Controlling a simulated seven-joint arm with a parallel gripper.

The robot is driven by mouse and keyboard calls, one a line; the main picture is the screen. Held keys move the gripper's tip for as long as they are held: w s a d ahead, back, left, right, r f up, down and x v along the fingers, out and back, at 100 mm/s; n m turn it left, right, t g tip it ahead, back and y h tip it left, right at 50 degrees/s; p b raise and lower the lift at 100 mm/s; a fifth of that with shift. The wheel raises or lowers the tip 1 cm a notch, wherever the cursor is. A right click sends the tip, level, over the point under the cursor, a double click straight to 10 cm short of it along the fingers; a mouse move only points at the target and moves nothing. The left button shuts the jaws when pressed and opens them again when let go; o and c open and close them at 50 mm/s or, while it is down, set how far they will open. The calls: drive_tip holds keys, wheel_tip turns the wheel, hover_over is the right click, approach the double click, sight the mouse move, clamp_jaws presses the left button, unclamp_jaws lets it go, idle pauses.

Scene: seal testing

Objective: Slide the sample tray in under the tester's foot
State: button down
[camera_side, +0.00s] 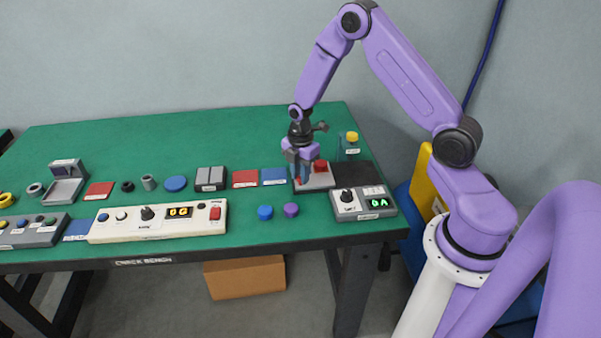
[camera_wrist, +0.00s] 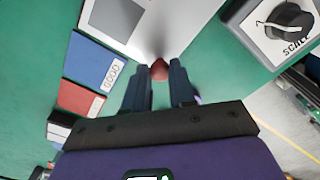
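The sample tray seems to be the pale grey plate (camera_side: 319,184) at the right of the bench; it fills the top of the wrist view (camera_wrist: 180,28). A red knob (camera_wrist: 159,69) stands at its near end. My gripper (camera_wrist: 161,68) points down with its dark fingers on both sides of the knob, which seems to fill the gap between the tips. In the side view my gripper (camera_side: 301,179) is low at the plate's left end. A red block (camera_side: 320,166) shows at the plate's back. I cannot make out the tester's foot; my gripper may hide it.
The scale (camera_side: 362,203) stands front right, with a dark plate (camera_side: 370,173) behind it. A yellow-topped post (camera_side: 350,142) is at the back. Blue (camera_side: 273,176) and red (camera_side: 245,179) labelled blocks lie left. Blue (camera_side: 265,212) and purple (camera_side: 291,210) pucks lie in front.

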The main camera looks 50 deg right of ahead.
sight(331, 182)
drive_tip(key=s+d, duration=0.6)
drive_tip(key=shift+s+d, duration=0.2)
drive_tip(key=shift+d, duration=0.05)
drive_tip(key=c, duration=0.9)
unclamp_jaws()
drive_tip(key=shift+c, duration=0.2)
wheel_tip(331, 182, up, 17)
drive_tip(key=shift+r, duration=0.2)
